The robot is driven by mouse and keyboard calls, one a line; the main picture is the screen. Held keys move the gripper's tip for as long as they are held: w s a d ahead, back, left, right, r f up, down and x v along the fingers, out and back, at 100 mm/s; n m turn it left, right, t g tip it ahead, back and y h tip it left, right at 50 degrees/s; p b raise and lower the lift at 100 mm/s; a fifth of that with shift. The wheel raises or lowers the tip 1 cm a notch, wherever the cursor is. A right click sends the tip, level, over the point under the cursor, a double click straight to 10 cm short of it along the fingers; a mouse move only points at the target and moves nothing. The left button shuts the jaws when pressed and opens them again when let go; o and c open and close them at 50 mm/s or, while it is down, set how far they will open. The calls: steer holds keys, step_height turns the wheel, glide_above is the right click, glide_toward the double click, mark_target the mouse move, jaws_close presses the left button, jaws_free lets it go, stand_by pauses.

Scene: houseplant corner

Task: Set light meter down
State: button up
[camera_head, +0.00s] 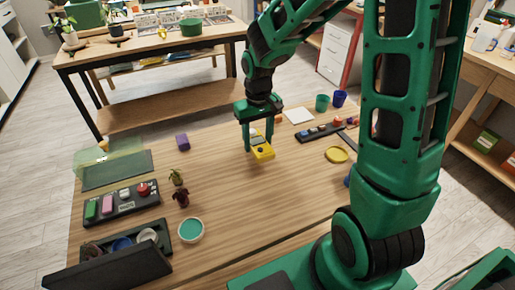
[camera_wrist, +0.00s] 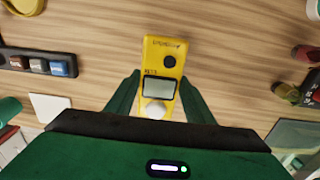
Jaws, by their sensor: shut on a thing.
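The light meter (camera_wrist: 160,68) is a yellow box with a grey screen, a dark round button and a white dome. It also shows in the head view (camera_head: 262,152), over the middle of the wooden table (camera_head: 235,190). My gripper (camera_wrist: 160,98) is shut on the meter's sides near the dome end, one green finger on each side. In the head view my gripper (camera_head: 258,140) points down at the meter. I cannot tell whether the meter touches the table.
A purple block (camera_head: 183,142) and small figures (camera_head: 179,187) stand left of the meter. A white square (camera_head: 298,115), a dark strip of blocks (camera_head: 320,133) and a yellow dish (camera_head: 337,155) lie to the right. A teal-filled bowl (camera_head: 190,230) is near the front. Bare wood surrounds the meter.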

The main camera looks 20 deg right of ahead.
mark_target(258, 142)
steer(key=shift+f, duration=1.9)
steer(key=shift+f, duration=0.1)
steer(key=o, duration=1.3)
steer(key=shift+c, duration=0.2)
